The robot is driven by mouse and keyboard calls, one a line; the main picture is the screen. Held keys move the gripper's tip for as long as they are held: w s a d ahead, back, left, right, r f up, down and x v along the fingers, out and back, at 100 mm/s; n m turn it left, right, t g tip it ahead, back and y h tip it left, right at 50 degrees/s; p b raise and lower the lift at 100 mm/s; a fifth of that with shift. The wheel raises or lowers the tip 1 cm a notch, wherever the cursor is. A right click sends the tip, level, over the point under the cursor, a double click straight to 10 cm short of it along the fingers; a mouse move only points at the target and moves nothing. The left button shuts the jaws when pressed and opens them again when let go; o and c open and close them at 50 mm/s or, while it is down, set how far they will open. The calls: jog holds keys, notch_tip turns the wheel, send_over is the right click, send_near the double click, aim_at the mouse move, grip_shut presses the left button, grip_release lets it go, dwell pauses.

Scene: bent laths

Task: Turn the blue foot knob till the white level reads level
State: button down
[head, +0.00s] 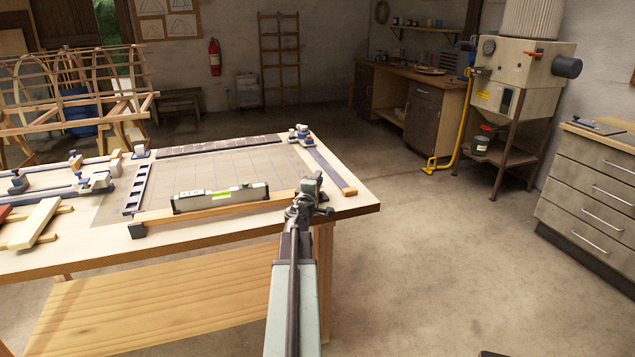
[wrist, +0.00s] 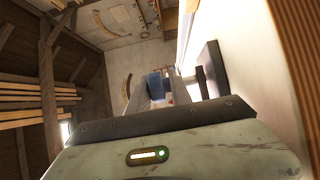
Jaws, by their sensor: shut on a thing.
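The white level (head: 222,198) lies on a wooden bar (head: 160,215) along the near side of the workbench, in the head view. Its green vial shows near the middle, but the bubble is too small to read. My gripper (head: 308,188) is at the right end of that bar, at the bench's near right part. In the wrist view the blue foot knob (wrist: 155,87) shows between the fingers of my gripper (wrist: 164,90), which is shut on it. In the head view my gripper hides the knob.
The workbench (head: 350,207) carries a dark slotted strip (head: 137,188), clamps (head: 95,181) and loose laths (head: 38,222) at the left. Another blue-topped fitting (head: 300,133) stands at the far corner. The floor to the right is clear up to the grey drawers (head: 592,190).

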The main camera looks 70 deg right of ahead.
jog(key=n+t+y, duration=0.1)
jog(key=n+t, duration=0.1)
jog(key=t, duration=0.1)
jog(key=n+t+y, duration=0.1)
jog(key=n+t, duration=0.1)
jog(key=t, duration=0.1)
jog(key=shift+s+d+t, duration=0.15)
jog(key=shift+t, duration=0.15)
jog(key=n+t+y, duration=0.2)
jog(key=n+t, duration=0.1)
jog(key=n+t+y, duration=0.2)
jog(key=t+y, duration=0.1)
jog(key=shift+d+r+n+y, duration=0.2)
jog(key=shift+n+y, duration=0.1)
jog(key=shift+n, duration=0.1)
jog(key=n+t+y, duration=0.1)
jog(key=n+y, duration=0.1)
jog(key=y, duration=0.1)
jog(key=n+t+y, duration=0.2)
jog(key=y, duration=0.1)
jog(key=shift+n+y, duration=0.3)
jog(key=shift+a+n+y, duration=0.1)
jog(key=shift+n+y, duration=0.85)
jog(key=shift+y, duration=0.55)
jog(key=shift+a+n+y, duration=0.1)
jog(key=shift+n+y, duration=0.85)
jog(key=shift+y, duration=0.55)
